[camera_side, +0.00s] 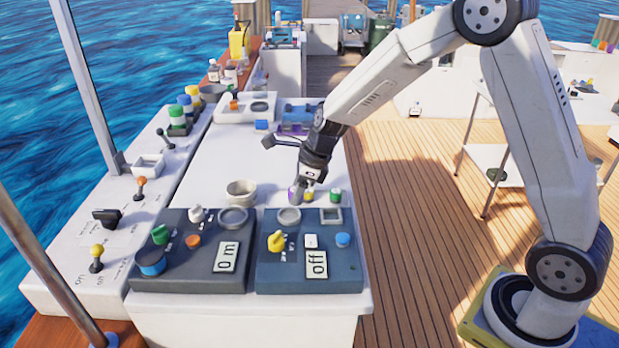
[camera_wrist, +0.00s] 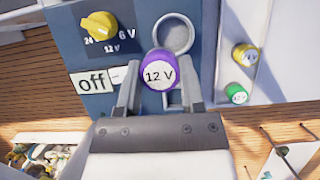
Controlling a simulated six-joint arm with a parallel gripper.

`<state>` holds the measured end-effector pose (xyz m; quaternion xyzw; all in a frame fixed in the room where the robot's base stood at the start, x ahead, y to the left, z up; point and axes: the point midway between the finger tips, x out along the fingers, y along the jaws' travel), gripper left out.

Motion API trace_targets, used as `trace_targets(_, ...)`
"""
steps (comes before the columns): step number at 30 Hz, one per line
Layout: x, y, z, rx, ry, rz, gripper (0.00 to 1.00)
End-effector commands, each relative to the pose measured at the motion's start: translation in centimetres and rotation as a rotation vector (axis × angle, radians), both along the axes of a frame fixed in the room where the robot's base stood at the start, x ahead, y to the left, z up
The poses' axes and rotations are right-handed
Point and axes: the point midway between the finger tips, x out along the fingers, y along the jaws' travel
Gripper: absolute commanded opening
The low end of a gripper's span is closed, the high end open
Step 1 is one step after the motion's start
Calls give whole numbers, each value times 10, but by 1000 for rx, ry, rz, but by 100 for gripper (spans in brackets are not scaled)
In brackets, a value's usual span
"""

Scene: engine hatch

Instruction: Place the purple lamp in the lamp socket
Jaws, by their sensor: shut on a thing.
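The purple lamp, with a white top reading "12 V" (camera_wrist: 158,72), is held between the two fingers of my gripper (camera_wrist: 159,82). In the side view my gripper (camera_side: 298,188) points down behind the right-hand panel, with a bit of the purple lamp (camera_side: 292,193) showing at its tip. A round grey ring socket (camera_side: 289,216) is on that panel; it also shows in the wrist view (camera_wrist: 176,31), just beyond the lamp. The lamp appears above the panel, apart from the ring. Its underside is hidden.
The right-hand panel (camera_side: 345,279) has a yellow knob (camera_side: 276,241), an "off" display (camera_side: 317,264) and a square socket (camera_side: 331,215). A yellow lamp (camera_wrist: 245,56) and a green lamp (camera_wrist: 236,93) stand nearby. A cup (camera_side: 241,192) stands behind the left panel (camera_side: 185,276).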

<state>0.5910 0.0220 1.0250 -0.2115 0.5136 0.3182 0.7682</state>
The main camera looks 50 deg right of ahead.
Motion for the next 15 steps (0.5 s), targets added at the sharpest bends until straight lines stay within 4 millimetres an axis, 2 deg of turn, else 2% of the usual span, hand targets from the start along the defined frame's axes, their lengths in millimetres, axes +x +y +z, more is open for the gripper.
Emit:
trace_targets(6,15,1,-18,-1,0,2,0)
trace_targets(15,19,1,-23,-1,-1,1,0)
